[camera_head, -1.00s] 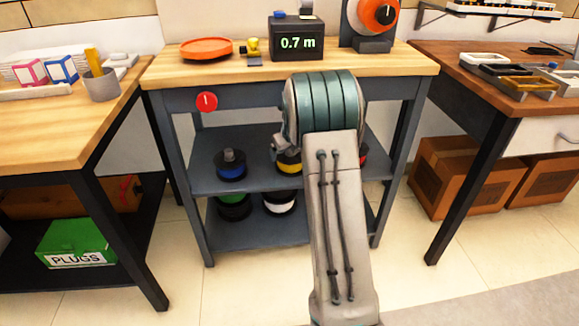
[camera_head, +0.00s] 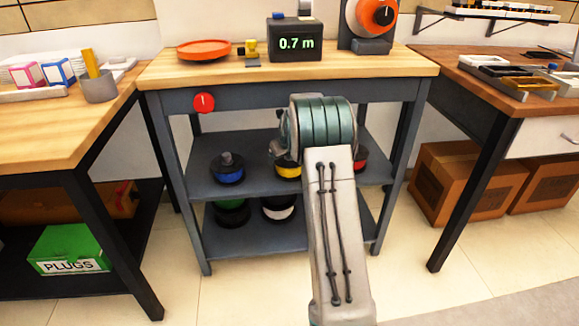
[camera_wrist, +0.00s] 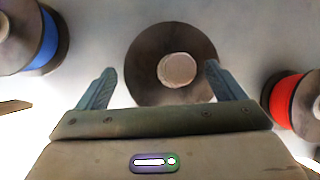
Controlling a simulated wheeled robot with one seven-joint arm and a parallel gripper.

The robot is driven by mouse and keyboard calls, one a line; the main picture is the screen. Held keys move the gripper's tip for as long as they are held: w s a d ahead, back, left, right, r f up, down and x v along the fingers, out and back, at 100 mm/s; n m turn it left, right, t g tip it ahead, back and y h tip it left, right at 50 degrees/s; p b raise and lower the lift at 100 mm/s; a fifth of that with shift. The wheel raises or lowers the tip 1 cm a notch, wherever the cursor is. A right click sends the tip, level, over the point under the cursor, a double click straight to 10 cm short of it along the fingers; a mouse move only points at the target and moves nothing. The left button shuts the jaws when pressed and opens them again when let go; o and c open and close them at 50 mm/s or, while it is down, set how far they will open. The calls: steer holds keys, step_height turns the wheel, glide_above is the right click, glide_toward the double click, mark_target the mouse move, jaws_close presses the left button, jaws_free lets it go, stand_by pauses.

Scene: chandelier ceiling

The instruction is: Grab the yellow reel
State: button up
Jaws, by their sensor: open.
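The yellow reel (camera_head: 289,173) stands on the middle shelf of the grey bench, between a blue reel and a red one. In the head view my arm covers part of it, but its yellow band shows. In the wrist view the middle reel (camera_wrist: 172,66) appears end-on as a dark round flange with a pale hub; its yellow does not show there. My gripper (camera_wrist: 160,69) is open. Its two fingers lie left and right over the near part of this reel in the picture, and nothing is gripped. I cannot tell whether the fingers touch it.
The blue reel (camera_head: 227,168) is to the left and the red reel (camera_wrist: 288,99) to the right, with gaps between. More reels, one green (camera_head: 232,212) and one white (camera_head: 279,208), stand on the lower shelf. The bench top (camera_head: 190,72) overhangs the middle shelf.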

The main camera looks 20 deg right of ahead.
steer(key=c, duration=1.5)
steer(key=shift+r, duration=0.1)
steer(key=shift+c, duration=1.1)
steer(key=shift+r+p, duration=0.2)
steer(key=shift+p, duration=0.5)
